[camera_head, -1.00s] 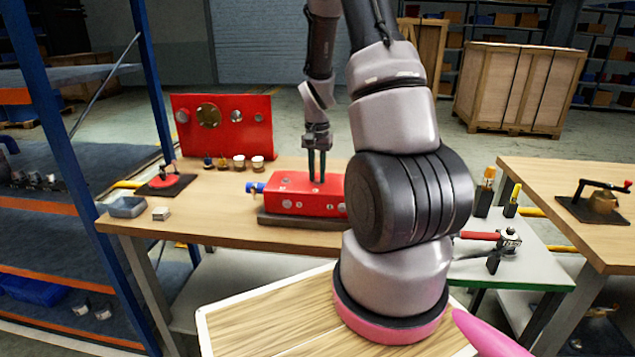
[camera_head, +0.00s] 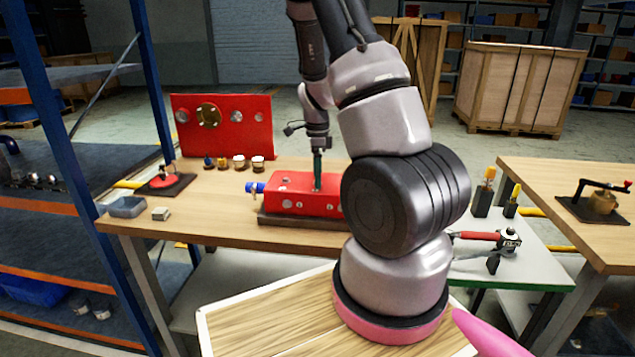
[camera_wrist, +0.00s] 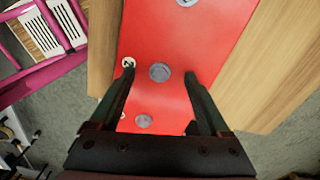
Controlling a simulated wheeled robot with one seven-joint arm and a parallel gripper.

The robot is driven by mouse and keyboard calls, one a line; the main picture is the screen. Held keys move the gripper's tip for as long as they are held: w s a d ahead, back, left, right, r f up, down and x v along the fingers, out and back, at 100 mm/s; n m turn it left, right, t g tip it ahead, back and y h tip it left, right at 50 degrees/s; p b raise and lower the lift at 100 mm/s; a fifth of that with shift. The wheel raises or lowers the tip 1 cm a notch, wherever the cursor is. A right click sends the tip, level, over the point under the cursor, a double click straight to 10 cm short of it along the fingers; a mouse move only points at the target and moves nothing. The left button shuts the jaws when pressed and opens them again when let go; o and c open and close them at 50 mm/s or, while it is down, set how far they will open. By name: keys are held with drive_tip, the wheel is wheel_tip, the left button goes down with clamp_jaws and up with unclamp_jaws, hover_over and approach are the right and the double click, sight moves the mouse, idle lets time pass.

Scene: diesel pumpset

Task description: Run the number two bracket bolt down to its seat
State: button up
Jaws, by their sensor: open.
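The red block (camera_head: 290,190) lies on a dark base on the wooden bench and also fills the middle of the wrist view (camera_wrist: 150,35). In the wrist view a grey round bolt head (camera_wrist: 159,72) sits on its face, with another (camera_wrist: 143,121) nearer my palm and a third (camera_wrist: 185,2) at the top edge. My gripper (camera_head: 317,186) points down at the block's top. In the wrist view its two fingers (camera_wrist: 158,73) are apart, with the middle bolt head between their tips. Contact with the block cannot be judged.
A red upright panel (camera_head: 222,125) stands behind, with several small capped pieces (camera_head: 240,162) before it. A grey tray (camera_head: 127,207) and small block (camera_head: 161,214) are at the bench's left. A blue rack (camera_head: 50,180) stands left. A red-handled tool (camera_head: 480,236) lies right.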

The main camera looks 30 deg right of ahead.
drive_tip(key=shift+r, duration=3.5)
drive_tip(key=shift+a+r, duration=0.1)
drive_tip(key=shift+r, duration=0.1)
drive_tip(key=s+a+r+n+t+y, duration=0.1)
drive_tip(key=s+a+r+n+t, duration=0.2)
drive_tip(key=r, duration=0.5)
drive_tip(key=s+a+r+n+t+y, duration=0.1)
drive_tip(key=s+a+r+n, duration=0.35)
drive_tip(key=r, duration=0.25)
drive_tip(key=s+a+r+n+t, duration=0.3)
drive_tip(key=s+a+r+n, duration=0.2)
drive_tip(key=s+r+n, duration=0.4)
drive_tip(key=s+n, duration=0.2)
drive_tip(key=s, duration=0.1)
drive_tip(key=shift+a+r, duration=0.3)
drive_tip(key=shift+r, duration=0.1)
